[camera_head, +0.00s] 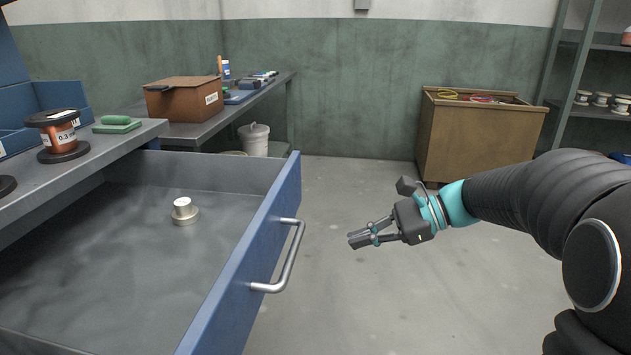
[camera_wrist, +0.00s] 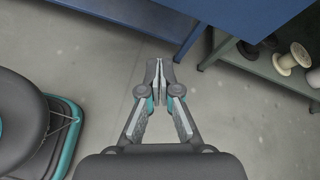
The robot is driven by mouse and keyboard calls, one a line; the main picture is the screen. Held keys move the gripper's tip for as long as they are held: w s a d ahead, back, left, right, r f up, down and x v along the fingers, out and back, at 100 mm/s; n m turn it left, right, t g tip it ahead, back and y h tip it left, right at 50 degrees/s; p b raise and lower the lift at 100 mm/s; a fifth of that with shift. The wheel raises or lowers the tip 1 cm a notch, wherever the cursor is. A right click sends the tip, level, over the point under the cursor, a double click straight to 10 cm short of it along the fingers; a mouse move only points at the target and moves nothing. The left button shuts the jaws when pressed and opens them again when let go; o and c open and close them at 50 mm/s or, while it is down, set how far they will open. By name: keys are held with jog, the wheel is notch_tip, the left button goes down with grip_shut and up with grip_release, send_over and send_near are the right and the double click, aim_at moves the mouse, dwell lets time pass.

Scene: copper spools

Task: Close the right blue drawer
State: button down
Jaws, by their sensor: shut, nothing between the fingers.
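The blue drawer (camera_head: 255,245) stands pulled out below the grey workbench in the head view. Its silver bar handle (camera_head: 284,262) is on the front panel. A small metal cylinder on a round base (camera_head: 184,210) stands inside the drawer. My gripper (camera_head: 362,240) is in the air to the right of the drawer front, apart from the handle, and its fingers point left toward it. It is shut and empty. The wrist view also shows the gripper (camera_wrist: 159,68) with fingertips together, near a blue panel edge (camera_wrist: 185,45); I cannot tell which part of the furniture that is.
A copper spool (camera_head: 57,132) and a green block (camera_head: 117,125) are on the workbench (camera_head: 90,160). A wooden crate (camera_head: 475,140) stands at the back, and shelves (camera_head: 590,108) with spools are at right. Grey floor (camera_head: 340,300) between drawer and arm is clear.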

aim_at(296, 188)
jog(key=w+d+r+m+t+y+p, duration=0.1)
jog(key=w+r+m+y, duration=0.15)
jog(key=w, duration=0.25)
jog(key=w+d+r+m+y, duration=0.1)
jog(key=w+d+m+y, duration=0.15)
jog(key=w, duration=0.35)
jog(key=a, duration=1.4)
jog(key=shift+w+a+f, duration=0.2)
jog(key=shift+w+a, duration=0.05)
jog(key=shift+w, duration=0.1)
jog(key=shift+a+t, duration=0.1)
jog(key=shift+t, duration=0.2)
